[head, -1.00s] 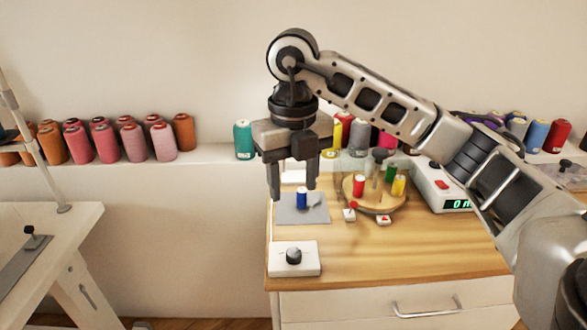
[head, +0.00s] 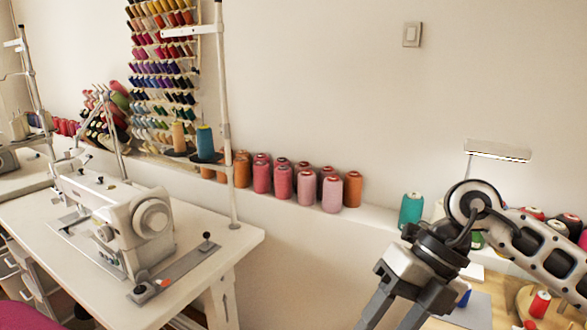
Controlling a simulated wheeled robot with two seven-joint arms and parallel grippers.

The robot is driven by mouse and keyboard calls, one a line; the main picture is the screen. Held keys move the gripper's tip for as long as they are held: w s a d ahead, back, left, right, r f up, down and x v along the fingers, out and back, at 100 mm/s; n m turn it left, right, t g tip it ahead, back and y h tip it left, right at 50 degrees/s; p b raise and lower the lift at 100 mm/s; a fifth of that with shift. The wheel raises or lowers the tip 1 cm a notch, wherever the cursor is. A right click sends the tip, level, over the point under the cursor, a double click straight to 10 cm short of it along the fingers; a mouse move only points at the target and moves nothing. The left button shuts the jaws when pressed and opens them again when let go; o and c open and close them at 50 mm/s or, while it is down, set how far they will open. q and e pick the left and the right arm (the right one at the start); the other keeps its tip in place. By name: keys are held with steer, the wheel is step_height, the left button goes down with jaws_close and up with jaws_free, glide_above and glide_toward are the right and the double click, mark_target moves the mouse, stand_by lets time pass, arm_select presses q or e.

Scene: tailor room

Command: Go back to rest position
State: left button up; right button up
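My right gripper (head: 402,316) is at the lower right of the head view, on the arm that comes in from the right. Its two fingers point down and stand apart, with nothing seen between them; their tips reach the bottom edge of the picture. A small blue spool (head: 464,298) on a grey mat (head: 478,314) shows just behind the gripper, partly hidden by it. A red spool (head: 540,304) stands on the round wooden holder at the lower right. My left gripper is not in view.
A white sewing machine (head: 130,225) stands on a white table (head: 240,240) at the left. Pink and orange thread cones (head: 305,186) and a teal cone (head: 411,209) stand on the wall ledge. Open space lies between the table and my gripper.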

steer(key=s+a+r+m+g+y, duration=0.1)
steer(key=s+a+r+y, duration=0.15)
steer(key=a+y, duration=0.35)
steer(key=s+a+r+m+y, duration=0.1)
steer(key=s+a+r+y, duration=0.15)
steer(key=a+y, duration=0.4)
steer(key=w+d+f+m+t, duration=0.2)
steer(key=w+m+t, duration=0.1)
steer(key=m+t, duration=0.6)
steer(key=w+d+f+m+t, duration=0.1)
steer(key=w+d+m+t, duration=0.15)
steer(key=m+t, duration=0.7)
steer(key=d+f+m+t+h, duration=0.2)
steer(key=d+f+m+h, duration=0.3)
steer(key=f+m+h, duration=0.55)
steer(key=s+d+f+m+g+h, duration=0.1)
steer(key=s+f+m+g+h, duration=0.1)
steer(key=f, duration=0.5)
steer(key=s+d+f+m+g+h, duration=0.2)
steer(key=s+f+g, duration=0.2)
steer(key=s+f, duration=0.3)
steer(key=shift+s+d+f+g+h, duration=0.3)
steer(key=shift+f+g+h, duration=0.1)
steer(key=shift+f, duration=0.25)
